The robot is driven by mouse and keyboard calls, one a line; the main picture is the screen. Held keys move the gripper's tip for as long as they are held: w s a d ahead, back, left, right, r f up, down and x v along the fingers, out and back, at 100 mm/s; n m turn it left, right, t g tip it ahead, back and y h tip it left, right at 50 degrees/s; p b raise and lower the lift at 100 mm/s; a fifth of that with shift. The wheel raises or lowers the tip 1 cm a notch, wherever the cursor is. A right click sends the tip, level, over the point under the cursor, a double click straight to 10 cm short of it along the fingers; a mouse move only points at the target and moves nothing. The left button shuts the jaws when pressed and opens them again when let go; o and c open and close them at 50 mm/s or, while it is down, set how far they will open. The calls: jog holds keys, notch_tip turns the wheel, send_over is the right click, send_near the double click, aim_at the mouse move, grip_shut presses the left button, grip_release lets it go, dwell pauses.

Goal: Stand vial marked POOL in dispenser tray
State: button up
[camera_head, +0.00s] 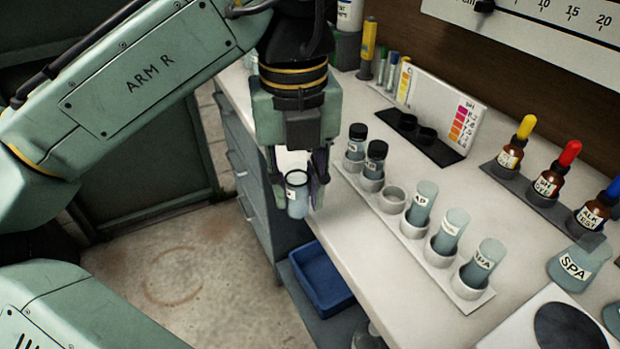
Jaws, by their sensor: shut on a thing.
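My gripper (297,185) is shut on a clear glass vial (297,200) with a white label; the label's lettering is too small and turned to read. The vial hangs roughly upright, left of the white counter's front edge. On the counter is a white strip tray (408,237) with a row of round cups. Two dark-capped vials (375,160) stand at its far end, then an empty cup (392,199), then several tilted open-topped vials (448,232) with labels, the nearest ending in "PA". I cannot tell which holder is the dispenser tray.
A dark holder (455,152) with two round sockets sits before a colour chart (459,113). Dropper bottles with yellow, red and blue tops (548,182) stand in a rack at right. A larger SPA bottle (577,265) is near right. A blue bin (322,280) lies below the counter edge.

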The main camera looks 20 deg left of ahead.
aim_at(297, 164)
jog(key=shift+r, duration=0.15)
notch_tip(297, 164, up, 3)
jog(key=p, duration=0.5)
jog(key=shift+r+p, duration=0.2)
jog(key=shift+p, duration=0.15)
jog(key=shift+f, duration=0.1)
